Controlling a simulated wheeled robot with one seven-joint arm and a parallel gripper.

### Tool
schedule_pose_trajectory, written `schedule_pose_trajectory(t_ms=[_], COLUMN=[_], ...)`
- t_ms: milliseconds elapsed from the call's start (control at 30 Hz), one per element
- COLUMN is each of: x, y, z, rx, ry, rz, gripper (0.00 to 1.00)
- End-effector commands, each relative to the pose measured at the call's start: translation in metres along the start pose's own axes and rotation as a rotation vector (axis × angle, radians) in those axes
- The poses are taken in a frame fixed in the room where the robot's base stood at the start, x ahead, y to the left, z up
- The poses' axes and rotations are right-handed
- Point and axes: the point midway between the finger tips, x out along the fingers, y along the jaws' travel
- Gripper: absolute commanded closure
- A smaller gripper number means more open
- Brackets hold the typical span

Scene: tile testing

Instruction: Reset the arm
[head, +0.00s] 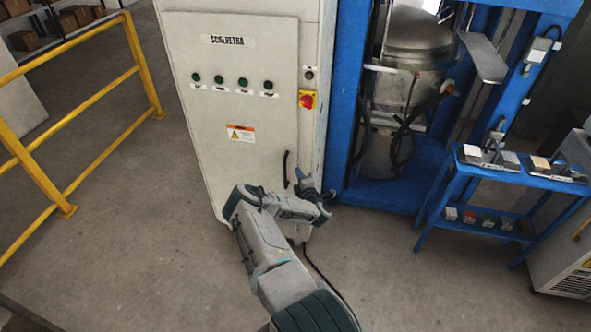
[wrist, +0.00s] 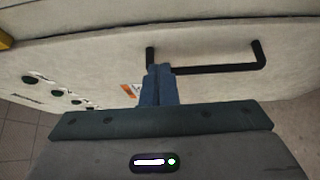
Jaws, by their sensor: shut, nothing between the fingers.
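My arm reaches forward from the bottom of the head view, bent at the wrist. My gripper (head: 301,175) is in front of the lower right part of a white control cabinet (head: 225,165), close to the cabinet's black door handle (head: 286,170). In the wrist view my gripper's blue fingers (wrist: 158,70) are together and hold nothing. Their tips overlap the left end of the black handle (wrist: 215,69) in the picture. I cannot tell whether they touch it. The cabinet door is closed.
A yellow railing (head: 75,115) stands to the left. A blue frame with a metal vessel (head: 415,50) stands right of the cabinet. A blue shelf table (head: 500,175) with small samples is further right. A dark cable lies on the floor by my arm. Floor (head: 130,230) at left is clear.

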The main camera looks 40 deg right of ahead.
Motion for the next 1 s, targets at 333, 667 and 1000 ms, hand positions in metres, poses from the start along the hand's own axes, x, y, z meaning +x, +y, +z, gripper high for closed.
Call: schedule_pose_trajectory(t_ms=[333,667,1000], x=[-0.015,-0.018,-0.003], y=[-0.006,-0.004,0.069], z=[0.061,0.077,0.092], rx=[-0.002,0.0,-0.056], ry=[0.008,0.004,-0.144], rz=[-0.002,-0.001,0.168], gripper=[1.0,1.0,1.0])
